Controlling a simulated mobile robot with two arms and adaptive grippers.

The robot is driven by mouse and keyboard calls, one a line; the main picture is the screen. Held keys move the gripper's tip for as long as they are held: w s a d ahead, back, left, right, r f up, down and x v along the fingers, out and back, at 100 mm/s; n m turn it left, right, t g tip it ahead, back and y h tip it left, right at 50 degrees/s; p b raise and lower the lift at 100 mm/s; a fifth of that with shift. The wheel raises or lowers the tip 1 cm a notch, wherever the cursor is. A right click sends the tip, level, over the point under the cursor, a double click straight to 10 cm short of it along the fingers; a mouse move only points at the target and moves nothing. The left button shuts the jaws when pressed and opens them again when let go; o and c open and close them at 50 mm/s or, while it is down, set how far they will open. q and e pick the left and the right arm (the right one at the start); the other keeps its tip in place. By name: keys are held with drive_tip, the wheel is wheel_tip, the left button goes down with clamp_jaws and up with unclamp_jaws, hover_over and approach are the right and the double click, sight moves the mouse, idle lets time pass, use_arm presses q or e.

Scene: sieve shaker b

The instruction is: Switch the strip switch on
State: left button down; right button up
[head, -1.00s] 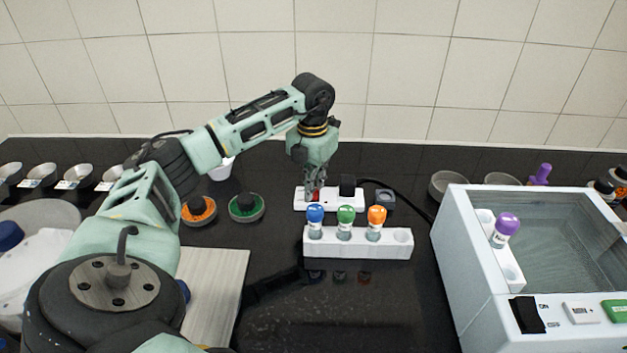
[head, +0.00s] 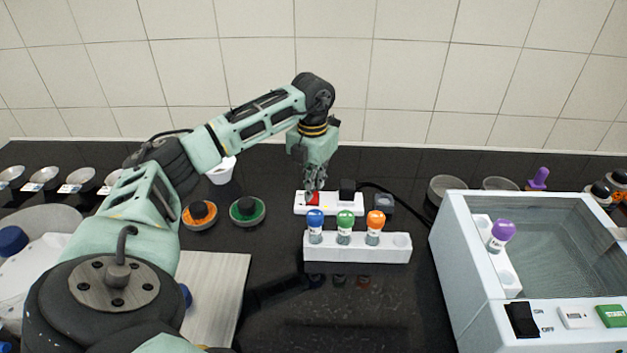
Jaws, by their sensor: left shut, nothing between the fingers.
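The white power strip (head: 330,208) lies on the dark bench behind the vial rack. Its red switch (head: 313,198) shows at the strip's left end, partly hidden by the fingers. A black plug (head: 348,189) sits at the strip's right end. My left gripper (head: 311,187) points down with its fingers shut and empty, at or just above the red switch. I cannot tell whether the fingertips touch the switch or which way it is tilted. My right gripper is not in view.
A white rack (head: 358,249) with blue, green and orange capped vials stands in front of the strip. Orange (head: 199,214) and green (head: 247,210) ringed discs lie to the left. A large white machine (head: 470,280) fills the right. A black cable (head: 400,195) runs right from the strip.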

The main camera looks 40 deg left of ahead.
sight(312, 200)
use_arm(q)
wheel_tip(312, 200, up, 5)
drive_tip(key=p, duration=0.3)
drive_tip(key=shift+f, duration=0.15)
idle(0.5)
